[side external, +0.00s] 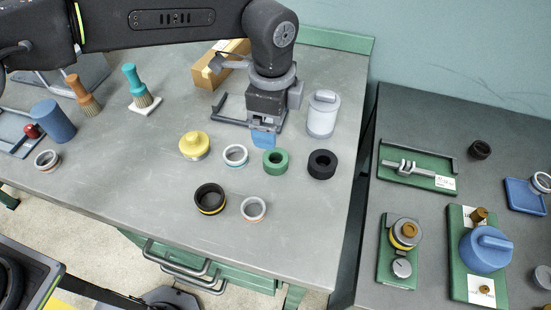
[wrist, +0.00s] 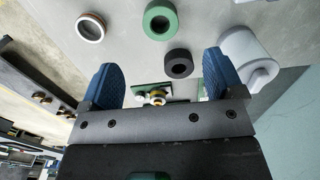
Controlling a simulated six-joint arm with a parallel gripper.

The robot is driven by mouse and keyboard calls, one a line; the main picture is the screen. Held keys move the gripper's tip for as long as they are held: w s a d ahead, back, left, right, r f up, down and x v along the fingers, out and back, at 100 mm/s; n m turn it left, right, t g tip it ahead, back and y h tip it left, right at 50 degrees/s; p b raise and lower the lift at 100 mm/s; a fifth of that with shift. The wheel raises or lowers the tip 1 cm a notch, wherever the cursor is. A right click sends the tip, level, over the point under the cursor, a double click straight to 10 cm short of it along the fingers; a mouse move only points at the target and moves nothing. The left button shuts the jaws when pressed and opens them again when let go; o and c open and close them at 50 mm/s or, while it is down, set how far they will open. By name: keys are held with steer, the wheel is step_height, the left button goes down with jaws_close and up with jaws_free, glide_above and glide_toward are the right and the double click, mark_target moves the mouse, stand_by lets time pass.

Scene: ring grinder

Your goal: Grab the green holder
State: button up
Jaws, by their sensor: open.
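A thick green ring (side external: 275,161), the green holder-like piece on the grey table, lies flat with its hole facing up. It also shows at the top of the wrist view (wrist: 160,20). My gripper (side external: 263,138) points down just behind and slightly left of the green ring in the side view, apart from it. In the wrist view its two blue fingers (wrist: 160,66) are spread wide with nothing between them. The green ring is beyond the fingertips there. Exact height above the table is hard to tell.
A black ring (side external: 322,164) lies right of the green one, a white-rimmed ring (side external: 235,155) left. A yellow-topped piece (side external: 194,146), a grey-white canister (side external: 323,114) and a dark yellow-banded ring (side external: 210,198) stand around. A second table (side external: 450,120) at right carries green fixtures.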

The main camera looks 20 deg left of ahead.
mark_target(276, 157)
step_height(276, 157, down, 6)
steer(key=shift+f, duration=0.1)
steer(key=shift+d+f, duration=0.15)
steer(key=shift+f, duration=1.2)
steer(key=shift+d+f, duration=0.15)
steer(key=shift+f, duration=1.15)
steer(key=shift+c, duration=0.4)
steer(key=c, duration=0.9)
steer(key=shift+c, duration=0.3)
steer(key=shift+r, duration=0.2)
